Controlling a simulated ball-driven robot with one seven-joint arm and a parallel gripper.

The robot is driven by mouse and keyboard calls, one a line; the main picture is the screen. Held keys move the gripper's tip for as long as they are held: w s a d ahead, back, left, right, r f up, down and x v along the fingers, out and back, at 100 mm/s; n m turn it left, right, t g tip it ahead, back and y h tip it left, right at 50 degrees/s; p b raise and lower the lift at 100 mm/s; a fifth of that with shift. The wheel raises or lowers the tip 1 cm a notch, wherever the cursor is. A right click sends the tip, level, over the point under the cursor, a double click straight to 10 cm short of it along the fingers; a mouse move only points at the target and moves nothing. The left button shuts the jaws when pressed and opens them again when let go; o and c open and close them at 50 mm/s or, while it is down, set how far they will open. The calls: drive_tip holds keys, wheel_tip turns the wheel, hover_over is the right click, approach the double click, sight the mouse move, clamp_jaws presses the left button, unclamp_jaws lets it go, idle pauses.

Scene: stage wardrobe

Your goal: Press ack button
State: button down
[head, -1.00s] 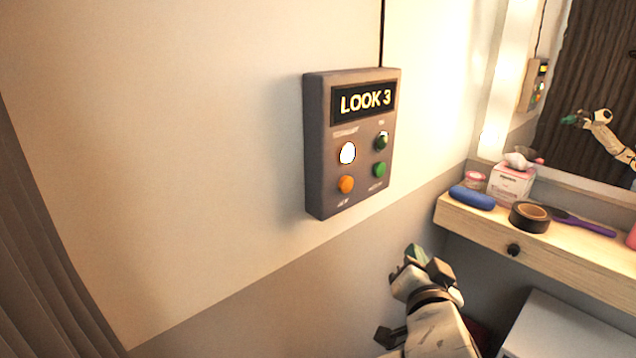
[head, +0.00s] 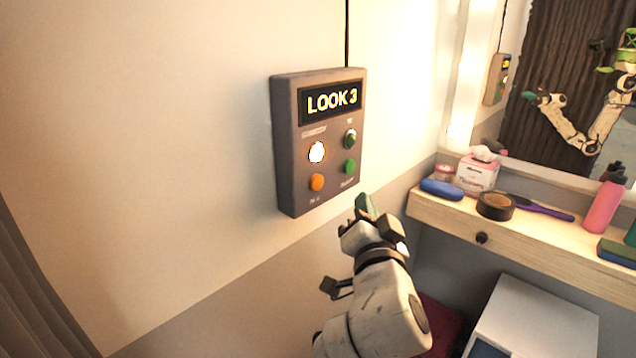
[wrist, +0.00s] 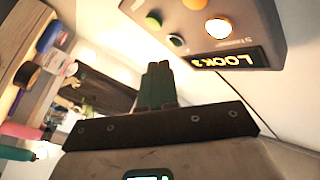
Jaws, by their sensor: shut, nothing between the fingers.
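A grey-brown control box (head: 283,150) hangs on the wall, its display (head: 332,102) reading "LOOK 3". Below it are a lit white button (head: 317,152), a dark green button (head: 350,139), an orange button (head: 317,182) and a green button (head: 349,166). Their small labels are too blurred to tell which is ack. My gripper (head: 366,206) is shut and empty, its green fingertips just below and right of the box, apart from the buttons. In the wrist view the box (wrist: 250,12) appears upside down beyond the shut fingers (wrist: 157,84).
A wooden shelf (head: 540,244) at the right holds a blue item (head: 441,189), a tissue box (head: 478,174), a tape roll (head: 496,206), a purple brush (head: 543,209) and a pink bottle (head: 602,207). A mirror (head: 570,80) stands behind. The wall left of the box is clear.

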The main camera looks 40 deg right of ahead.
sight(317, 182)
drive_tip(key=w+b, duration=0.1)
drive_tip(key=w, duration=0.6)
drive_tip(key=shift+w+a, duration=0.15)
drive_tip(key=shift+w, duration=0.1)
drive_tip(key=shift+w, duration=0.1)
idle(1.8)
drive_tip(key=shift+w+b, duration=0.3)
drive_tip(key=shift+b, duration=0.15)
drive_tip(key=shift+w+b, duration=0.4)
drive_tip(key=shift+w, duration=0.05)
idle(0.5)
drive_tip(key=shift+s, duration=0.9)
